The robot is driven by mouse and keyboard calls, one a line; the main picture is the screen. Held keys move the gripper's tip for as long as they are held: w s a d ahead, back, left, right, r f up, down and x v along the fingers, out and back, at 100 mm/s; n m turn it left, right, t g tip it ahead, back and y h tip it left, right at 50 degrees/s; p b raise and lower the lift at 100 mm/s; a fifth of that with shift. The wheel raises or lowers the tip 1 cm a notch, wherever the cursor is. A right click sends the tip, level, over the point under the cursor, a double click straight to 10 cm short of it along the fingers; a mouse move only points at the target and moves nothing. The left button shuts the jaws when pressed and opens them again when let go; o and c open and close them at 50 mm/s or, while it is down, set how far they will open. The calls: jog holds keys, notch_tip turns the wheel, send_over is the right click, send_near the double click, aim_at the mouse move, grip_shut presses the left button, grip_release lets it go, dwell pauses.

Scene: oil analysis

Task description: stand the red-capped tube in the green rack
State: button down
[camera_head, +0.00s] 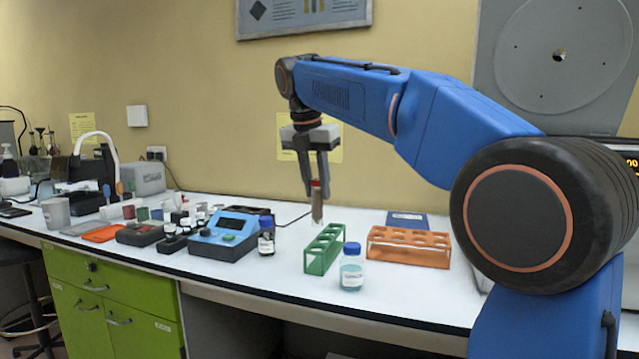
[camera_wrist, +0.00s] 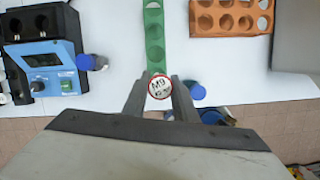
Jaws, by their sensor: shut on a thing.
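The red-capped tube (camera_head: 317,206) hangs upright from my gripper (camera_head: 316,182), which is shut on it near the cap. In the wrist view I look down on its cap (camera_wrist: 160,88), a white marked top with a red rim, between the two fingers. The green rack (camera_head: 324,248) stands on the bench below. In the head view the tube's lower end shows above and behind the rack's far end. In the wrist view the rack (camera_wrist: 153,32) runs upward from the cap, which covers its near end. The rack's visible holes look empty.
A blue-capped clear bottle (camera_head: 351,270) stands close to the rack's front right. A dark blue-capped bottle (camera_head: 266,238) and a blue instrument (camera_head: 226,236) stand to the left. An orange rack (camera_head: 408,253) stands to the right, with white bench between the racks.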

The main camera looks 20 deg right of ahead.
aim_at(316, 226)
jog(key=shift+w+f, duration=0.1)
jog(key=shift+f, duration=5.3)
jog(key=c, duration=1.4)
grip_release()
jog(key=shift+o, duration=0.2)
